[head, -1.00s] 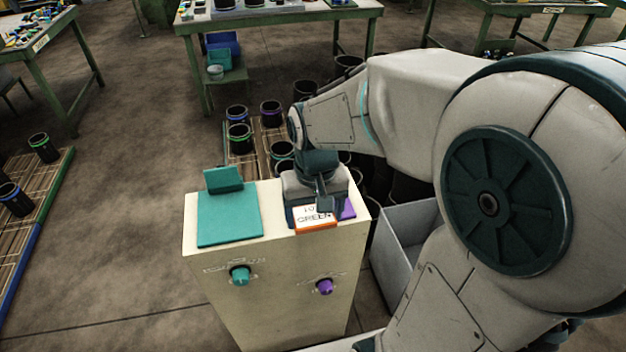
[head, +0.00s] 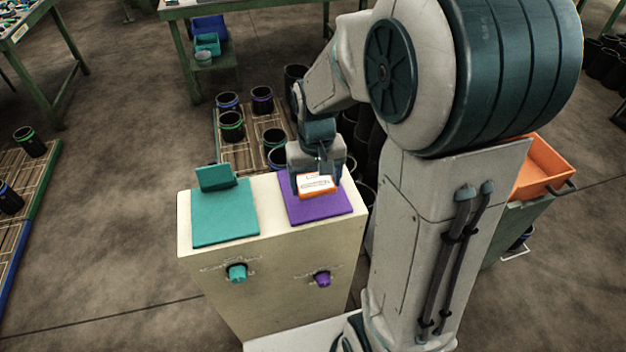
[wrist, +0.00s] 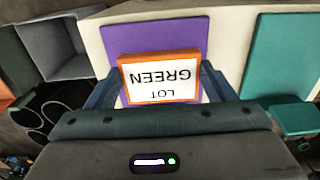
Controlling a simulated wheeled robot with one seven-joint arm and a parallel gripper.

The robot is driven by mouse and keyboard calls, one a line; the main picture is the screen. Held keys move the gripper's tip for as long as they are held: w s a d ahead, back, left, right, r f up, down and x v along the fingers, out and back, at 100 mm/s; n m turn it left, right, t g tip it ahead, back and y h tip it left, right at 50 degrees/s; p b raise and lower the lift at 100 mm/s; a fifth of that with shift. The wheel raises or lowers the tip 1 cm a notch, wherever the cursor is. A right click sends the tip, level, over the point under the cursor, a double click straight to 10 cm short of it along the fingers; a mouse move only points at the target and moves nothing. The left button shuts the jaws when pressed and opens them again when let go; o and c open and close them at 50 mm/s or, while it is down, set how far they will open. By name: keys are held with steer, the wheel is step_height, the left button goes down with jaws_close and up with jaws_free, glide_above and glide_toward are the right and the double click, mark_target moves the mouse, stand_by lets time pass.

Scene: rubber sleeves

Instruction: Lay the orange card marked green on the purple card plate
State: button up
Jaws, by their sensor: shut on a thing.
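The orange-edged card (head: 317,186) has a white face, and in the wrist view the card (wrist: 160,78) reads "LOT GREEN", upside down there. My gripper (head: 316,182) is shut on it, with one finger at each side edge of the card. The purple card plate (head: 329,210) lies on top of the cream cabinet, and the card is over its back part. In the wrist view the purple plate (wrist: 150,38) shows around the card. I cannot tell whether the card touches the plate.
A teal plate (head: 225,223) with a raised teal piece (head: 216,177) is on the left of the cream cabinet (head: 275,290). A teal knob (head: 237,273) and a purple knob (head: 322,279) are on its front. Black sleeves stand on a pallet behind.

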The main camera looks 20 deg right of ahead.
mark_target(316, 189)
steer(key=shift+w+d+f, duration=0.25)
steer(key=shift+w+f, duration=0.2)
steer(key=shift+w, duration=0.2)
steer(key=shift+w+f, duration=0.1)
steer(key=shift+f, duration=1.95)
steer(key=shift+f, duration=0.15)
steer(key=o, duration=1)
